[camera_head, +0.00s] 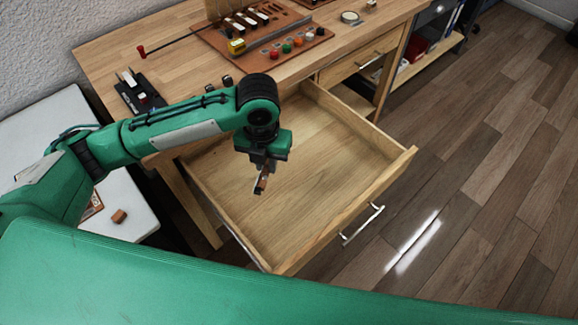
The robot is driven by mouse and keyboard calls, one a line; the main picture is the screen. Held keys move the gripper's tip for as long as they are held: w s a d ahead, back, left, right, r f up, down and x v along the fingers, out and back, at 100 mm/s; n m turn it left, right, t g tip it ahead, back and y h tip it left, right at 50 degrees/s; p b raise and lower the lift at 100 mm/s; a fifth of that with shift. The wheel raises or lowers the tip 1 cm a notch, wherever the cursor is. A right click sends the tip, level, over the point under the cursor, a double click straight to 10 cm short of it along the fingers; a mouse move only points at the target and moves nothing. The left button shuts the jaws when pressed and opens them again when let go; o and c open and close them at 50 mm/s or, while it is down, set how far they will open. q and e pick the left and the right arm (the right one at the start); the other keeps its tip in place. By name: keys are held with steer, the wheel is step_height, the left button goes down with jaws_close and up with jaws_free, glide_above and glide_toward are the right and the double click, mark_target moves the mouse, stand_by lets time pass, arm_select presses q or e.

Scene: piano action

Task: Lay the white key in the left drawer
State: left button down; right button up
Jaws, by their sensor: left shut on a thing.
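My left gripper (262,180) is shut on a small piece, taken to be the white key (258,190). The piece shows a reddish-brown side and a pale lower end, and the fingers hide much of it. The gripper points down over the left drawer (340,215), and the held piece appears above the drawer's floor. The drawer is pulled wide open and looks empty, though my arm hides part of its back left. My right gripper is not in view.
The wooden desk (180,45) carries a brown tool board (265,45), a red-handled rod (141,50) and a black tray (140,95). A second drawer (358,63) is shut. A white side table (50,125) holds a small brown block (119,216).

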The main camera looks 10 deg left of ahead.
arm_select(q)
steer(key=shift+r+m, duration=0.1)
steer(key=shift+m, duration=0.9)
steer(key=shift+f, duration=0.2)
glide_above(271, 207)
step_height(271, 207, down, 15)
steer(key=shift+r+b, duration=0.2)
steer(key=shift+b, duration=0.15)
steer(key=shift+f, duration=0.5)
step_height(271, 207, down, 4)
steer(key=shift+r, duration=0.25)
steer(key=shift+f+m, duration=0.25)
steer(key=shift+m, duration=0.05)
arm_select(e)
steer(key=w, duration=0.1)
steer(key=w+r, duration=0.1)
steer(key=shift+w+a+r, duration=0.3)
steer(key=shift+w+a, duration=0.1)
arm_select(q)
steer(key=c, duration=1.3)
jaws_free()
steer(key=shift+f, duration=0.1)
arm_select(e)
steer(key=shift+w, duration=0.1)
